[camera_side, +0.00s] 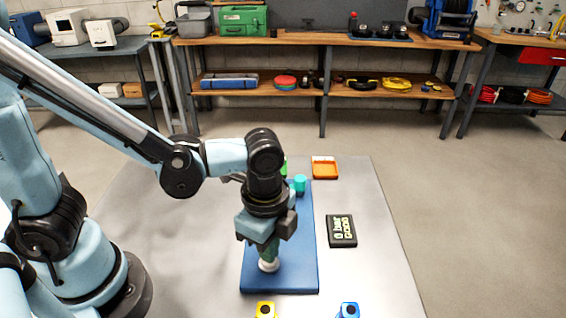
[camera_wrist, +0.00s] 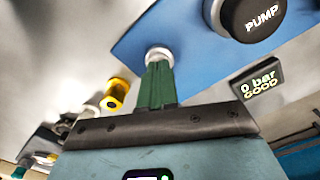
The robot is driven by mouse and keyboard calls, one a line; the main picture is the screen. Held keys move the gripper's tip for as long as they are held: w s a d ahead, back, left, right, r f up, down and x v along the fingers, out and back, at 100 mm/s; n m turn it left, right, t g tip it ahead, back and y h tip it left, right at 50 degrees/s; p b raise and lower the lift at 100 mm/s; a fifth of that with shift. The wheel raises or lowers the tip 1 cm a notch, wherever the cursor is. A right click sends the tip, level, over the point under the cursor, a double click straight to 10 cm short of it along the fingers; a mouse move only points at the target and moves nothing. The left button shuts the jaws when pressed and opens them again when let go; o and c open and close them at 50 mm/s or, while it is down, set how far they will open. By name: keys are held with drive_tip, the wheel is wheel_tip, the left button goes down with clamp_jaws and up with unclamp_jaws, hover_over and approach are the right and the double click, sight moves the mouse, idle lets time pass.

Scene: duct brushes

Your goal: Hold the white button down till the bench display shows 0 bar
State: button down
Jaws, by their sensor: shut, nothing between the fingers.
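My gripper (camera_side: 267,257) points down over the blue board (camera_side: 300,262), its green fingers closed together. It also shows in the wrist view (camera_wrist: 157,64). The fingertips are at the white button (camera_side: 268,266) near the board's front and appear to touch its top. In the wrist view the pale rim of the white button (camera_wrist: 160,52) shows around the fingertips; how far it is pressed cannot be seen. The dark bench display (camera_side: 341,231) lies right of the board and reads "0 bar", with a second line like "GOOD". It also shows in the wrist view (camera_wrist: 258,80).
A black part marked PUMP (camera_wrist: 250,20) is on the board. A teal piece (camera_side: 300,183) and an orange tray (camera_side: 325,170) are at the back. The table's right side is mostly clear.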

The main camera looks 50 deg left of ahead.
drive_tip(key=shift+r, duration=3.5)
drive_tip(key=w+a+r+n+t, duration=0.1)
drive_tip(key=w+a+n+t, duration=0.1)
drive_tip(key=a+n, duration=0.5)
drive_tip(key=w+a+r+n+t, duration=0.1)
drive_tip(key=w+a+n+t, duration=0.1)
drive_tip(key=a+n+t, duration=0.3)
drive_tip(key=a+n, duration=0.2)
drive_tip(key=n, duration=0.1)
drive_tip(key=shift+a+r, duration=0.25)
drive_tip(key=shift+a, duration=0.05)
drive_tip(key=c, duration=1.8)
unclamp_jaws()
drive_tip(key=shift+s, duration=0.1)
drive_tip(key=shift+c, duration=0.2)
